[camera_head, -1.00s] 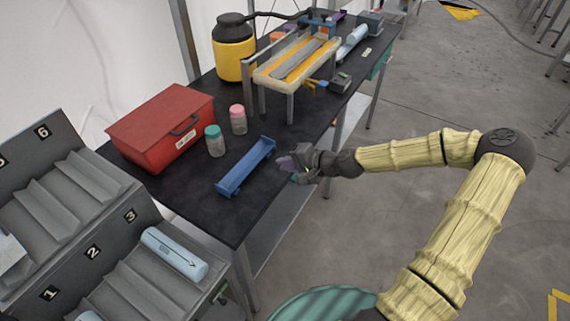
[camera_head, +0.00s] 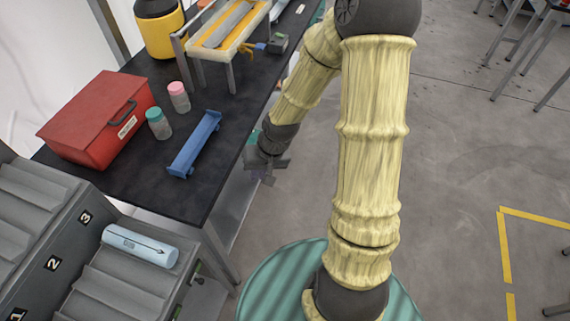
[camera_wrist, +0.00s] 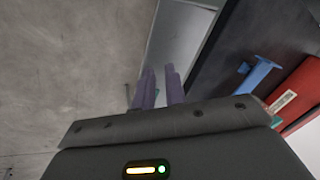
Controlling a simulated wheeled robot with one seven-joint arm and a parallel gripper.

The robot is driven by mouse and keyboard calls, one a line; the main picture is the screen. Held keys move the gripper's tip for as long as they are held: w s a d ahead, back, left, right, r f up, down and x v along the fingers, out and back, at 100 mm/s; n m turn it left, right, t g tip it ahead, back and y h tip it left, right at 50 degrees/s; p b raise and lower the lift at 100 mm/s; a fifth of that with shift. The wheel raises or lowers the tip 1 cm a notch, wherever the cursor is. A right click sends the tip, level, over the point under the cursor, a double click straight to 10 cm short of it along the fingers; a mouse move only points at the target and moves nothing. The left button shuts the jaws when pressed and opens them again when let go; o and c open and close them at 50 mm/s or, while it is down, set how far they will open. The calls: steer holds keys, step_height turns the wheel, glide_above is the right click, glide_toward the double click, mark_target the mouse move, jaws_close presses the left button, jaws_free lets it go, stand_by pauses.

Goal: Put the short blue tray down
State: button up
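The short blue tray (camera_head: 195,145) lies on the black table top near its front edge. It also shows at the right in the wrist view (camera_wrist: 256,77). My gripper (camera_head: 264,172) is off the table's edge, to the right of the tray and apart from it. In the wrist view, its two purple fingers (camera_wrist: 159,90) stand a little apart with nothing between them.
The black table (camera_head: 205,190) also bears a red box (camera_head: 98,120), a teal-lidded jar (camera_head: 159,124), a pink-lidded jar (camera_head: 179,97) and a yellow container (camera_head: 160,30). A numbered grey rack (camera_head: 120,285) holds a light blue cylinder (camera_head: 140,245). Grey floor lies right.

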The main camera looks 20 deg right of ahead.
steer(key=s+d+r+n+h, duration=0.1)
steer(key=s+d+r+h, duration=0.2)
steer(key=s+r, duration=0.5)
step_height(320, 180, up, 3)
steer(key=shift+d+r+t, duration=0.1)
steer(key=shift+d+t, duration=0.3)
steer(key=shift+d, duration=0.4)
